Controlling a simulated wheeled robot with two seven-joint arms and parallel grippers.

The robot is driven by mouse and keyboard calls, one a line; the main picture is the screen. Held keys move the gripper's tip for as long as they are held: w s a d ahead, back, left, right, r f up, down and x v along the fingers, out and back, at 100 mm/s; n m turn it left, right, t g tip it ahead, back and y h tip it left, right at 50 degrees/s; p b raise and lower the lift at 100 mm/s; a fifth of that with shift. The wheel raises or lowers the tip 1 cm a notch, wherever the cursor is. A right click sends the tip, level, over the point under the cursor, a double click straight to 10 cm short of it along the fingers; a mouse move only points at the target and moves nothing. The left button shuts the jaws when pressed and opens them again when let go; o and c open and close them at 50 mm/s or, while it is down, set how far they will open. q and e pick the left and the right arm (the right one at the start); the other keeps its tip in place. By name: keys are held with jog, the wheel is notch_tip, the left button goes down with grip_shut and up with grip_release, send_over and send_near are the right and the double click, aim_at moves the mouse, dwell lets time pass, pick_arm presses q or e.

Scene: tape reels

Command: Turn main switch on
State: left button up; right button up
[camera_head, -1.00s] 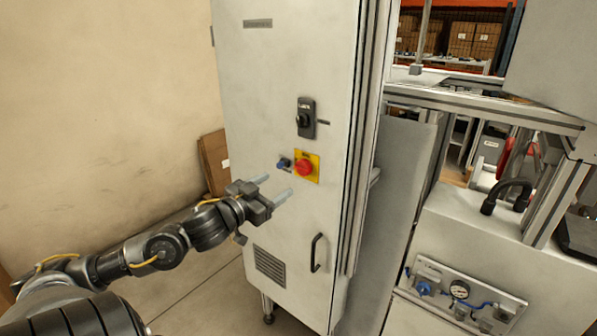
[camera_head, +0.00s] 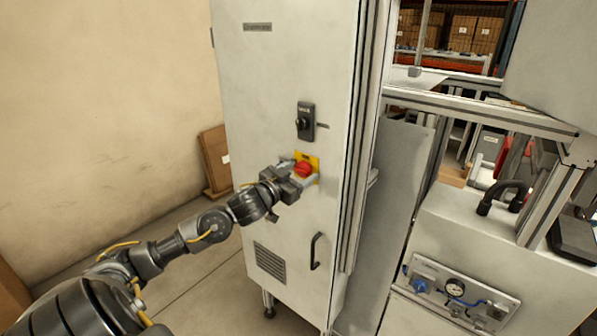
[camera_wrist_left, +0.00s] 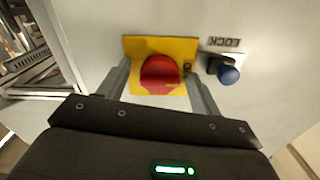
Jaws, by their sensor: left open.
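A red round knob (camera_head: 304,169) sits on a yellow plate (camera_head: 314,161) on the front of the tall grey cabinet. In the left wrist view, the red knob (camera_wrist_left: 160,74) lies between the two fingers of my left gripper (camera_wrist_left: 159,80), which are spread on either side of the yellow plate (camera_wrist_left: 133,46). My left gripper (camera_head: 302,175) is open at the knob; I cannot tell whether the fingers touch it. My right gripper is not in view.
In the left wrist view, a blue knob (camera_wrist_left: 229,75) beside a "LOCK" label is close to one finger. The cabinet (camera_head: 280,70) has a black door handle (camera_head: 316,251) and a vent (camera_head: 269,262) lower down. A machine frame with a gauge panel (camera_head: 462,290) stands right.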

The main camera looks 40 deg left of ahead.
pick_arm(q)
jog(key=shift+c, duration=0.8)
jog(key=c, duration=0.8)
jog(key=shift+c, duration=0.2)
